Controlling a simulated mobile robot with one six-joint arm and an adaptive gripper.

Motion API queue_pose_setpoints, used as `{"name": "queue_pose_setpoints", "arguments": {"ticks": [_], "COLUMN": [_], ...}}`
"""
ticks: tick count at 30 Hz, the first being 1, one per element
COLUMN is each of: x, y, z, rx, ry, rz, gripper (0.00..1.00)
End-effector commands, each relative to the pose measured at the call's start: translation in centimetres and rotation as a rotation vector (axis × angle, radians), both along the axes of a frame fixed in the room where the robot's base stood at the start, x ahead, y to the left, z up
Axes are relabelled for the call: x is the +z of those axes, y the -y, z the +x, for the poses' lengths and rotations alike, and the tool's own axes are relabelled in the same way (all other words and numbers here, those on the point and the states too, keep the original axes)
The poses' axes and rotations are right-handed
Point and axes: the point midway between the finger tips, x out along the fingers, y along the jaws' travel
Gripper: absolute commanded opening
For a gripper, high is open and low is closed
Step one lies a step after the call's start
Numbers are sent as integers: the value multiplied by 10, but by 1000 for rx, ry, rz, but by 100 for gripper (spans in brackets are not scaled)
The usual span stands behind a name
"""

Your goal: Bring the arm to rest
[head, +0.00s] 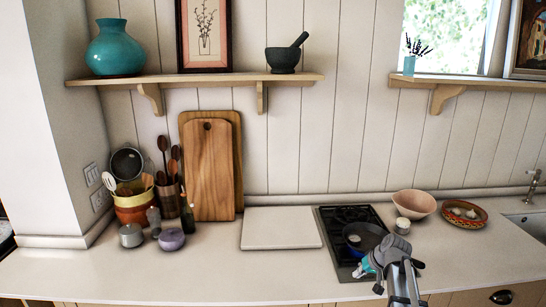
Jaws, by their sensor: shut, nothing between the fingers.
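My gripper (363,268) shows in the head view at the lower right of centre, in front of the gas hob (334,217). It is small in view, with its fingers close together and nothing seen held between them. My grey arm rises from the bottom edge and folds over beside it, hiding part of the hob and the counter's front edge. A dark pan (373,235) sits on the hob just behind the gripper. I cannot tell the exact gap between gripper and counter.
A pale board (281,228) lies left of the hob. Pots and utensils crowd the left. The front left counter is clear.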

Motion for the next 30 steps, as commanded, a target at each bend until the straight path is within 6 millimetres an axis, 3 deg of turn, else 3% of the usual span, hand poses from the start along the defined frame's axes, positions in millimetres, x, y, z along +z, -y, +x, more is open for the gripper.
{"name": "queue_pose_setpoints", "arguments": {"ticks": [1,6,12,16,22,30], "x": [-4,-15,-24,-26,-27,-27], "y": [-19,-61,-97,-111,-120,-120], "z": [-20,-67,-125,-156,-182,-185], "rx": [17,48,64,65,59,56], "ry": [-34,-147,-259,-312,-353,-361], "rz": [-24,-122,-253,-330,-404,-419], "gripper": [0,0,0,0,0,0]}}
